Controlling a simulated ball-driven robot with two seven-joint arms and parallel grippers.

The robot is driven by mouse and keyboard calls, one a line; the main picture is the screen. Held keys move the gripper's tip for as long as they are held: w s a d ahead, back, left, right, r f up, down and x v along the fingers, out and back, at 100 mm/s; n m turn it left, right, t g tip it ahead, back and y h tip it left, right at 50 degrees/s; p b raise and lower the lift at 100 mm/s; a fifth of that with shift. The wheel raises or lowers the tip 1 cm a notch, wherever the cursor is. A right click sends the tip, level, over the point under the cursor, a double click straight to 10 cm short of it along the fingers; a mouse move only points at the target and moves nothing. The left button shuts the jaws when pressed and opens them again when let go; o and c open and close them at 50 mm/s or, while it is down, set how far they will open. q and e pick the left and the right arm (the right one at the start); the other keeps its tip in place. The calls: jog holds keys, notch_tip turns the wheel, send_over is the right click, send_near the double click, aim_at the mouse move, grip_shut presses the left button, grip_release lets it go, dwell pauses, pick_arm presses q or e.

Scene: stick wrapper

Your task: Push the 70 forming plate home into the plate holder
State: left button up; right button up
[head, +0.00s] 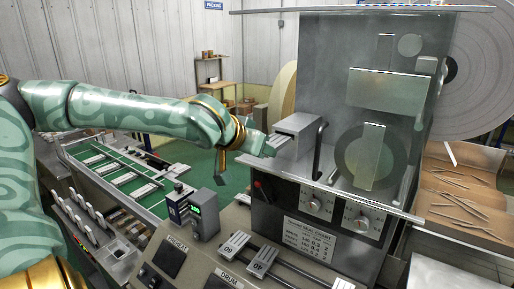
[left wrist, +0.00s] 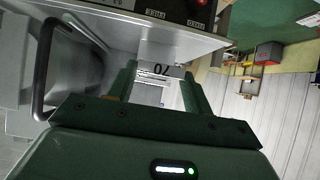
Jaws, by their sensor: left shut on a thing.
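My left gripper (head: 266,143) reaches in from the left and sits at the left end of a grey box-shaped housing (head: 298,126) on the machine, which I take for the plate holder. In the left wrist view the two green fingers (left wrist: 160,85) are shut on the 70 forming plate (left wrist: 160,69), a pale plate whose number shows upside down between them. In the head view the plate is mostly hidden by the gripper and the housing. How deep it sits in the holder I cannot tell. My right gripper is not in view.
A black handle (head: 320,150) stands just right of the housing, and also shows in the left wrist view (left wrist: 45,65). Knobs (head: 316,204) and a seal chart are on the front below. Two numbered plates (head: 235,244) lie on the front panel. A green conveyor (head: 125,180) runs at left.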

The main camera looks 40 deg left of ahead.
aim_at(275, 140)
pick_arm(q)
jog(key=shift+w+a+b, duration=0.1)
jog(key=shift+w+b, duration=0.35)
jog(key=shift+w, duration=0.7)
dwell(0.4)
jog(key=shift+w+a+b, duration=0.15)
jog(key=shift+w, duration=0.95)
jog(key=shift+w+a+b, duration=0.1)
jog(key=shift+w+b, duration=0.05)
jog(key=shift+w, duration=0.9)
jog(key=o, duration=1.2)
jog(key=shift+s, duration=0.1)
jog(key=v, duration=1.6)
jog(key=shift+a+r+p, duration=0.1)
jog(key=shift+r+p, duration=0.15)
jog(key=shift+p, duration=0.05)
jog(key=shift+f, duration=0.1)
